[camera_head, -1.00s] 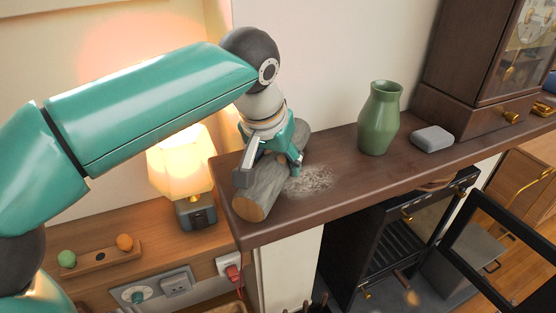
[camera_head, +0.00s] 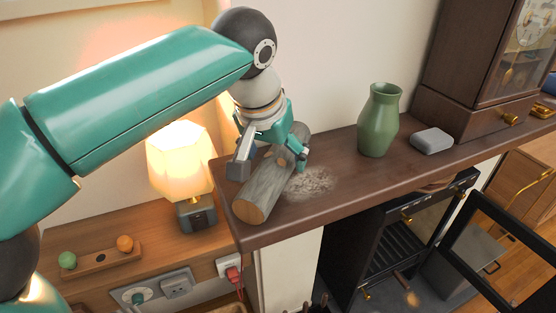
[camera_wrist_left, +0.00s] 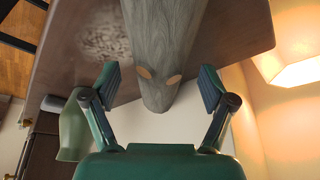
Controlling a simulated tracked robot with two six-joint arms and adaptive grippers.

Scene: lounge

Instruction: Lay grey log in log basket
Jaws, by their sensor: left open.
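The grey log (camera_head: 266,188) lies on the dark wooden mantel shelf near its left end, its pale cut end facing the front. My left gripper (camera_head: 271,164) is open above the log's rear half, with one finger on each side of it. In the left wrist view the log (camera_wrist_left: 165,40) runs between the spread fingers of the gripper (camera_wrist_left: 160,82), with visible gaps on both sides. The log basket cannot be clearly made out; only a small piece of something brownish shows at the bottom edge of the head view. My right gripper is not in view.
The mantel shelf (camera_head: 350,182) also holds a green vase (camera_head: 379,122), a grey box-like object (camera_head: 432,140) and a clock (camera_head: 480,70). A grey ashy patch lies beside the log. A lit lamp (camera_head: 182,165) stands lower left. A stove with an open door is below.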

